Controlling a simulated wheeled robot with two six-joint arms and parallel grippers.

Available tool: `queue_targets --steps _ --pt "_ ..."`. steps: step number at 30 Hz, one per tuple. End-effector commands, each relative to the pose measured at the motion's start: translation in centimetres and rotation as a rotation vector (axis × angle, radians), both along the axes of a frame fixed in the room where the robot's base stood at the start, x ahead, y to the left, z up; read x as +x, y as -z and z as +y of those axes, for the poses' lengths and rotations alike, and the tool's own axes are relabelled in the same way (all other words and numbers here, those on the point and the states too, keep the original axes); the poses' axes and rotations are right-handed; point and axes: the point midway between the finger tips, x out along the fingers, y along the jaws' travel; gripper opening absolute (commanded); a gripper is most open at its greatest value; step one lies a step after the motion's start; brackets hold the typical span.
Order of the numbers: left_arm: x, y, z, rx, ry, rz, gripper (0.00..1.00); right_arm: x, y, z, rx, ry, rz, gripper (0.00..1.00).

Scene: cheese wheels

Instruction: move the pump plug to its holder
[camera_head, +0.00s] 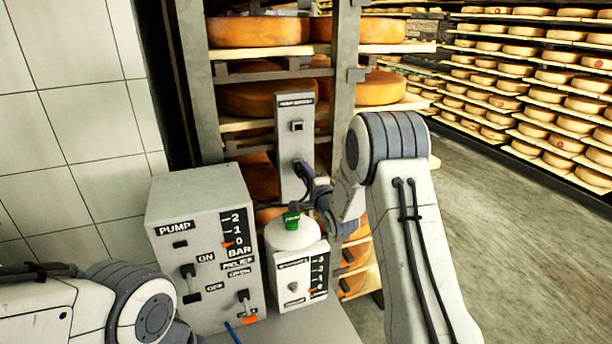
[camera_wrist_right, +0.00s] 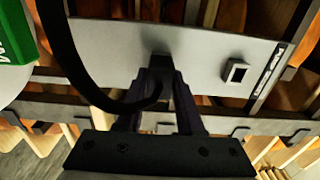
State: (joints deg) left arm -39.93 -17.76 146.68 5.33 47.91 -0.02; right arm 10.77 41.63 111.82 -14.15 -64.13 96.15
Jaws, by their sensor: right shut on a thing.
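My right gripper (camera_wrist_right: 158,95) is shut on the dark pump plug (camera_wrist_right: 160,63) in the right wrist view. The plug's tip is at the face of a pale upright panel (camera_wrist_right: 110,45); I cannot tell whether it is seated in a socket there. A black cable (camera_wrist_right: 75,70) loops from the plug. The panel has a free square socket (camera_wrist_right: 236,72), near its labelled end. In the head view the panel (camera_head: 285,115) stands behind the right gripper (camera_head: 303,172), and the square socket (camera_head: 297,126) is above the gripper. My left gripper is out of view.
A grey pump box (camera_head: 205,220) with switches stands at the left. A white unit (camera_head: 302,270) with a green-topped round lid (camera_head: 291,220) stands below the panel. Cheese shelves (camera_head: 260,52) rise behind. Open floor (camera_head: 490,220) lies to the right.

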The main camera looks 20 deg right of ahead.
Motion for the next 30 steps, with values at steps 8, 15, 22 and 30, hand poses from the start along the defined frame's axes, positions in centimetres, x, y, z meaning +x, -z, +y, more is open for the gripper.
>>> queue_targets --steps 8,15,22,30 --pt "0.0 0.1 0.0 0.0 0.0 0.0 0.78 0.4 0.0 0.0 0.0 0.0 -0.001 0.71" --pt "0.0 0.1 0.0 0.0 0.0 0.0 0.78 0.4 0.0 0.0 0.0 0.0 0.0 0.71" --pt "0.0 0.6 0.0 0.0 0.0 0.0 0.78 -1.0 0.1 -0.1 0.0 0.001 0.0 0.71" --pt "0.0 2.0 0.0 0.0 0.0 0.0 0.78 -6.1 0.2 -0.3 0.001 0.002 0.0 0.71"
